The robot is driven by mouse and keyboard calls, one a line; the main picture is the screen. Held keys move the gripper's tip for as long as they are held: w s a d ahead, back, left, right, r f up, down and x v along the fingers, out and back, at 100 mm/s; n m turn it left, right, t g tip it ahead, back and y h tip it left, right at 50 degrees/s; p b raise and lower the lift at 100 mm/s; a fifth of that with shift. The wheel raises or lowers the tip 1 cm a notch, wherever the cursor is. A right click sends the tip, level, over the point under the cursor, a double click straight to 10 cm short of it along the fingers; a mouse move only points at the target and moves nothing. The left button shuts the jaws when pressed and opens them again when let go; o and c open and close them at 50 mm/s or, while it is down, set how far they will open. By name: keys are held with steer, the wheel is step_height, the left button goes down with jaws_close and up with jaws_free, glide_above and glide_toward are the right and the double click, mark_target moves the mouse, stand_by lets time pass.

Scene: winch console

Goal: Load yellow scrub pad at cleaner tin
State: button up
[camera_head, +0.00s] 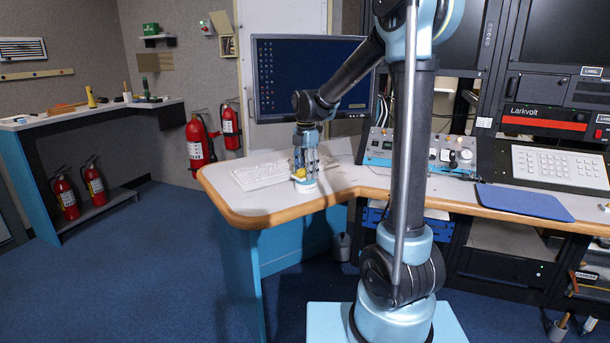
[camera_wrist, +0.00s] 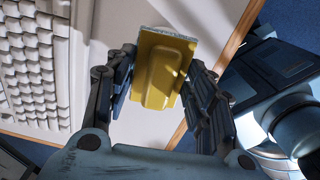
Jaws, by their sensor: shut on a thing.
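My gripper (camera_head: 303,170) points down over the left end of the desk. It is shut on the yellow scrub pad (camera_wrist: 162,68), whose raised yellow back faces the wrist camera, with a thin grey-blue edge showing. The pad also shows as a small yellow patch (camera_head: 299,172) between the fingers in the head view. A small pale, round-looking thing (camera_head: 305,187) stands on the desk just under the gripper. It may be the cleaner tin, but it is too small to tell. The wrist view shows no tin; the pad and fingers (camera_wrist: 160,80) hide part of the desk.
A white keyboard (camera_head: 262,174) lies on the desk (camera_head: 235,203) left of the gripper, with a monitor (camera_head: 290,75) behind. The desk's front left corner is clear.

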steer(key=shift+r, duration=2.65)
